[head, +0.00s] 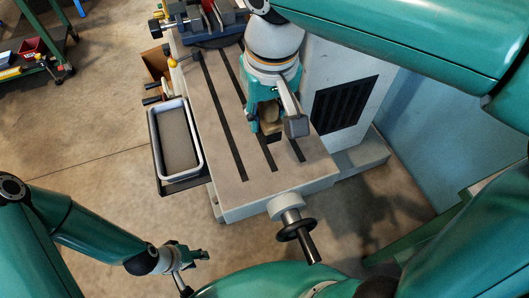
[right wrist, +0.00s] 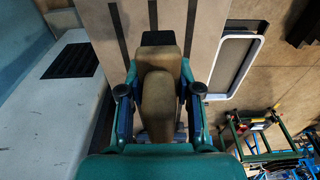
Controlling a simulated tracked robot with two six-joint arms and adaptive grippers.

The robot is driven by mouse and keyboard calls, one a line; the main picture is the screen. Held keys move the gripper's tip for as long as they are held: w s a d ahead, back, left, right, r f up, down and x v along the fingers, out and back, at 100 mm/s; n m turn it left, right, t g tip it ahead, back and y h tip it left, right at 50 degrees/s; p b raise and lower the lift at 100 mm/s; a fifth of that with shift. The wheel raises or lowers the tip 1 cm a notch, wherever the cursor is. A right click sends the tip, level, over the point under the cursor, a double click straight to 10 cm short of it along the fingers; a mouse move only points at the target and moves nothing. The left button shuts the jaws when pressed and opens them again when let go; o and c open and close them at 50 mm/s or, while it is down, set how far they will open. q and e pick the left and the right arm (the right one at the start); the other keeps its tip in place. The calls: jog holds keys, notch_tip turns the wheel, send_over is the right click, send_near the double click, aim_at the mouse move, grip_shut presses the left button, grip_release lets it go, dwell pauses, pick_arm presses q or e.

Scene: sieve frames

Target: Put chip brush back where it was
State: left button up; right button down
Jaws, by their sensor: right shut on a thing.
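The chip brush (right wrist: 158,105), a tan block-like piece with a dark end, sits between the fingers of my right gripper (right wrist: 160,92) in the right wrist view. In the head view my right gripper (head: 268,118) is over the slotted machine table (head: 225,120), shut on the brush, whose tan part (head: 271,112) shows only partly. I cannot tell whether the brush touches the table. My left gripper (head: 190,257) is open and empty at the lower left, over the floor, away from the table.
A white-rimmed grey tray (head: 155,135) is at the table's left side. A red and blue vise (head: 212,18) stands at the far end. A black handwheel (head: 296,229) sticks out in front. The table's left front surface is bare.

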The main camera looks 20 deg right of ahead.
aim_at(265, 161)
notch_tip(265, 161, down, 12)
jog(key=shift+r+b, duration=0.1)
jog(key=shift+b, duration=0.4)
jog(key=shift+f, duration=0.2)
jog(key=c, duration=0.8)
grip_release()
jog(key=shift+r, duration=0.15)
jog(key=shift+r, duration=0.25)
jog(key=r, duration=0.3)
jog(key=s+r, duration=0.1)
jog(key=r, duration=0.3)
jog(key=r+p, duration=0.1)
jog(key=r, duration=0.3)
jog(key=shift+s+r, duration=0.25)
